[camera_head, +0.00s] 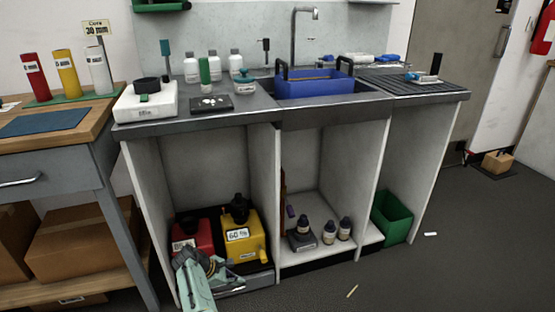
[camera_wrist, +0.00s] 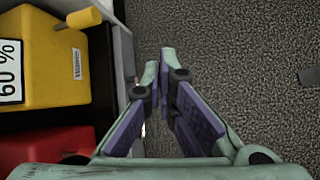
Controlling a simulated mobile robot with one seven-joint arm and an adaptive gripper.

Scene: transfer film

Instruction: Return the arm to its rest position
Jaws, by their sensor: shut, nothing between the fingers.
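My gripper (camera_head: 213,270), pale green, is at the lower left in the head view, in front of the open cabinet bay with the jugs. In the wrist view my gripper (camera_wrist: 159,64) has its tips close together, with nothing held between them. The yellow jug (camera_head: 247,250) with a "60 %" label stands in the bay; it also shows at the upper left of the wrist view (camera_wrist: 50,75). The red jug (camera_head: 187,232) stands to its left, partly hidden behind my gripper. My arm's rest position is not marked in either view.
The sink bench (camera_head: 200,126) overhangs the bays, with upright divider panels (camera_head: 263,190) between them. Several small bottles stand in the middle bay. A green bin (camera_head: 391,218) is at the right. A wooden table (camera_head: 105,150) stands at the left. The floor (camera_head: 440,275) in front is mostly clear.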

